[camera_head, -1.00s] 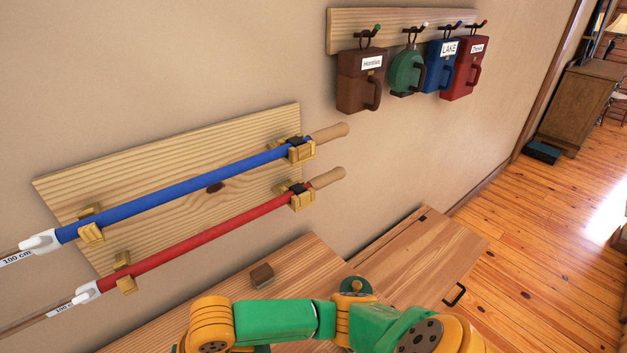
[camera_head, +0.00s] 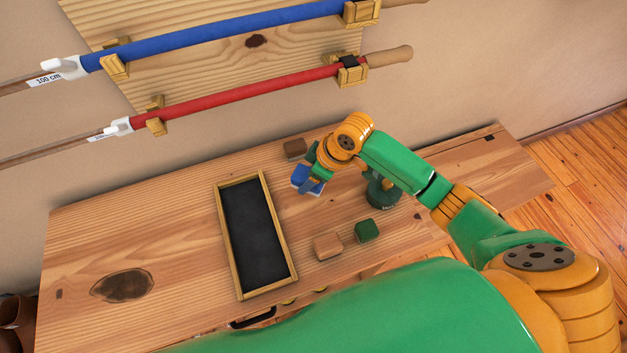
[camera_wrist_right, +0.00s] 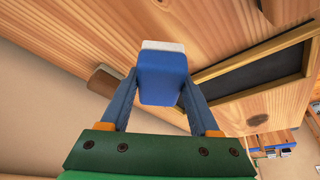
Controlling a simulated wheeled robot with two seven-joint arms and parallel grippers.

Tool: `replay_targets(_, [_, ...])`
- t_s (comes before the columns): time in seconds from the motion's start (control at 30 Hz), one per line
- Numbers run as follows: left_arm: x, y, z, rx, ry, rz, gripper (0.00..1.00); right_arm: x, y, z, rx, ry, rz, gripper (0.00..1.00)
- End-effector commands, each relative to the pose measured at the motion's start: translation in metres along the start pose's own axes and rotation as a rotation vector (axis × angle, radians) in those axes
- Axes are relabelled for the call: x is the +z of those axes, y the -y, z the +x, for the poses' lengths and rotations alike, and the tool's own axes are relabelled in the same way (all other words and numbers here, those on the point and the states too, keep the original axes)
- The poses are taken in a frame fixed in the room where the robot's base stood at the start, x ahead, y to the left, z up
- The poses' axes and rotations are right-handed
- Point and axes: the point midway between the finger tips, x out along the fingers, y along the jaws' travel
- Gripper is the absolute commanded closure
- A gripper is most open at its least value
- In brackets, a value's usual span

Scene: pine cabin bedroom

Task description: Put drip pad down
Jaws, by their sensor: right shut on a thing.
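The drip pad, a blue block with a white layer (camera_head: 303,181), is held over the workbench (camera_head: 185,215) right of the black framed tray. My right gripper (camera_head: 311,184) is shut on it. In the right wrist view the drip pad (camera_wrist_right: 163,78) sits between the two blue-grey fingers of the right gripper (camera_wrist_right: 161,88), its white edge facing away. I cannot tell whether it touches the wood below. My left gripper is not in view.
The black tray with a wooden frame (camera_head: 222,235) lies left of the pad. A brown block (camera_head: 295,149) is behind; a tan block (camera_head: 328,247), green block (camera_head: 367,230) and dark green round object (camera_head: 382,196) are nearby. Bench left of the tray is clear.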

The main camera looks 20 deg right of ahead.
Motion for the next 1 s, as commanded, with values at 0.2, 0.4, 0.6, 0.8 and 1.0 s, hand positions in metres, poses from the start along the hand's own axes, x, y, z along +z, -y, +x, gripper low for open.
replay_targets(0.2, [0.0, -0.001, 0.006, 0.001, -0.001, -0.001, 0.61, 0.01, -0.016, 0.029, -0.002, 0.002, 0.002, 0.82])
replay_targets(0.4, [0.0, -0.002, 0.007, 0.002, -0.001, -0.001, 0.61, 0.018, -0.016, 0.047, 0.001, 0.001, -0.001, 0.82])
replay_targets(0.6, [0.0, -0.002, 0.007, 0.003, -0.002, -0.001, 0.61, 0.018, -0.016, 0.047, 0.001, 0.0, -0.001, 0.82])
replay_targets(0.8, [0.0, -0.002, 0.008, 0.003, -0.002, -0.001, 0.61, 0.018, -0.016, 0.049, 0.001, 0.001, -0.001, 0.08])
replay_targets(1.0, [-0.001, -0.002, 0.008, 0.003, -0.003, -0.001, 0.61, 0.018, -0.016, 0.049, 0.001, 0.001, -0.001, 0.08])
